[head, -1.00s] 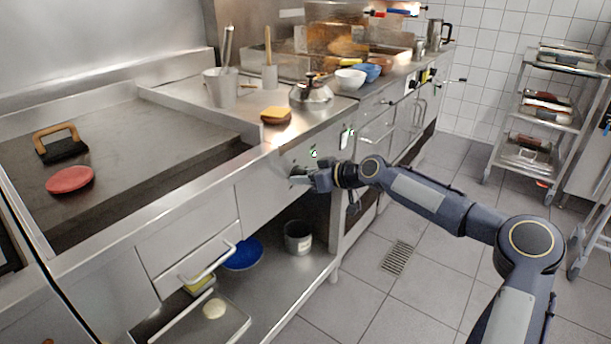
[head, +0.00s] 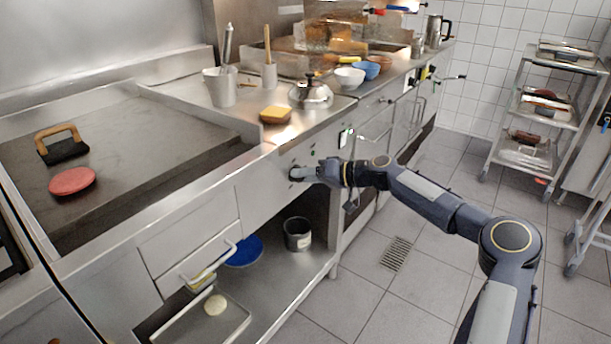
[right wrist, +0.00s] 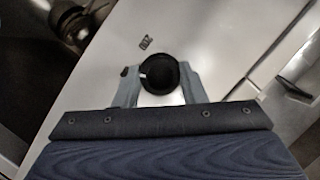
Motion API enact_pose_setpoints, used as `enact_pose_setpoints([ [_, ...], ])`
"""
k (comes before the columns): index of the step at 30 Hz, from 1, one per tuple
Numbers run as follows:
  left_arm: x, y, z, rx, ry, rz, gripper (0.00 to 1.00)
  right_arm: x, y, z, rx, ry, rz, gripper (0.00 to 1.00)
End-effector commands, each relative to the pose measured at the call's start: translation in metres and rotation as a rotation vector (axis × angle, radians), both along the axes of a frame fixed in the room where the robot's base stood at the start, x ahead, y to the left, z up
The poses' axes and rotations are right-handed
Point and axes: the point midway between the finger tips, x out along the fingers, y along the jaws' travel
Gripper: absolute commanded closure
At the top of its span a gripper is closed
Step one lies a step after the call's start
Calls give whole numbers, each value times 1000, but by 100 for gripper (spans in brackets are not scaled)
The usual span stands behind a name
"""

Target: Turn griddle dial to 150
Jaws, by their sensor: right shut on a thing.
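The griddle dial (right wrist: 158,74) is a round black knob with a white mark, on the steel front panel in the right wrist view. My right gripper (right wrist: 158,88) has one finger on each side of the dial and is shut on it. In the head view my right gripper (head: 297,173) is at the front panel, and it mostly hides the dial. The griddle (head: 130,140) is a flat dark plate at the left, with a raw patty (head: 72,181) and a wooden-handled press (head: 62,148) on it. I cannot read the dial's numbers. My left gripper is out of view.
A small dark label (right wrist: 145,43) sits on the panel near the dial. Below are a drawer (head: 190,255), an open shelf with a blue plate (head: 243,252) and a metal pot (head: 297,234).

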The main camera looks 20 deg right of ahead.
Motion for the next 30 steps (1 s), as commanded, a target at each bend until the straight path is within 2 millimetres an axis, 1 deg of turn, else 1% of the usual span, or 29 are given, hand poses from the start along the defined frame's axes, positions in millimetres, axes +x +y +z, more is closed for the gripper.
enact_pose_setpoints([
  [7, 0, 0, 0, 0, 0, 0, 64, 0, 0, -1, 30, 25, 2, 85],
  [18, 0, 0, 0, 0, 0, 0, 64, 0, 0, -1, 31, 27, 2, 85],
  [19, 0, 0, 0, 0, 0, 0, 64, 0, 0, -1, 31, 27, 2, 59],
  [23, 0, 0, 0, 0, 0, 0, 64, 0, 0, -1, 31, 27, 1, 42],
  [30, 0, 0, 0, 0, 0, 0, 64, 0, 0, -1, 31, 26, 0, 41],
])
